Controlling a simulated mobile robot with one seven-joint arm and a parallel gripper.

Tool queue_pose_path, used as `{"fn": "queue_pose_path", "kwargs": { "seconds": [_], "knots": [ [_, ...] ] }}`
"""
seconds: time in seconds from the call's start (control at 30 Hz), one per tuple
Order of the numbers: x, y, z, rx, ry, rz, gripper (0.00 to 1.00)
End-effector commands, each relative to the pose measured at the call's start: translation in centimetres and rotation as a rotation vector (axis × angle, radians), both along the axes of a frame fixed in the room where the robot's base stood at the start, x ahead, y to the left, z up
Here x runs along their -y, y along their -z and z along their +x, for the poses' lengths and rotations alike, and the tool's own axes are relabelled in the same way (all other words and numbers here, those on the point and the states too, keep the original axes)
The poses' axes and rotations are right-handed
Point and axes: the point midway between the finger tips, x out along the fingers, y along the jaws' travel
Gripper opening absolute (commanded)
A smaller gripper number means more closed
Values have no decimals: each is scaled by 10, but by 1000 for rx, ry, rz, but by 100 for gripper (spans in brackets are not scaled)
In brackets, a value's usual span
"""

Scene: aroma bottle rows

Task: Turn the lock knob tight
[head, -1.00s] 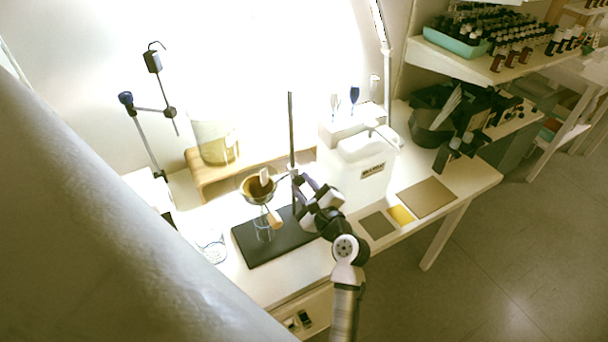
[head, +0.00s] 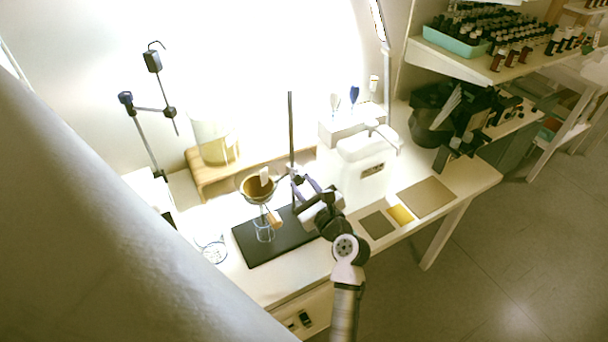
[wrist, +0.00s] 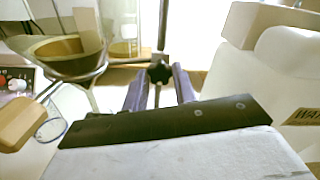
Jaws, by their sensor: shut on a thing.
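The lock knob (wrist: 159,73) is a small dark star-shaped knob at the upright rod of the stand. In the wrist view it sits between the tips of my two purple fingers. My gripper (wrist: 158,80) is shut on it, with the fingers on its left and right sides. In the head view my gripper (head: 302,182) reaches the rod (head: 291,130) from the front right, and the knob is too small to make out clearly. The rod rises from a black base plate (head: 250,247). A ring beside the rod holds a brownish bowl-like funnel (head: 257,197).
A wooden handle (wrist: 20,122) sticks out below the funnel, left of my gripper. A glass vessel (head: 264,232) stands under the funnel. A white container (head: 362,178) stands close on the right. A glass beaker (head: 212,250) is at the left, and flat mats (head: 426,197) lie at the right.

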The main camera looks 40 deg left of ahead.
Motion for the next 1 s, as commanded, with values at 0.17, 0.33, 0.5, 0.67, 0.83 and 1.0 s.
{"fn": "queue_pose_path", "kwargs": {
  "seconds": [0.17, 0.33, 0.5, 0.67, 0.83, 1.0],
  "knots": [
    [0, -2, 1, 1, 2, 4, 5],
    [0, -1, 1, 1, 2, 4, 38],
    [0, -1, 0, 0, 1, 2, 49],
    [0, 0, 0, 0, 1, 1, 49],
    [10, 2, -3, 0, 3, 2, 49],
    [40, 4, -15, -1, 6, 2, 49]
  ]
}}
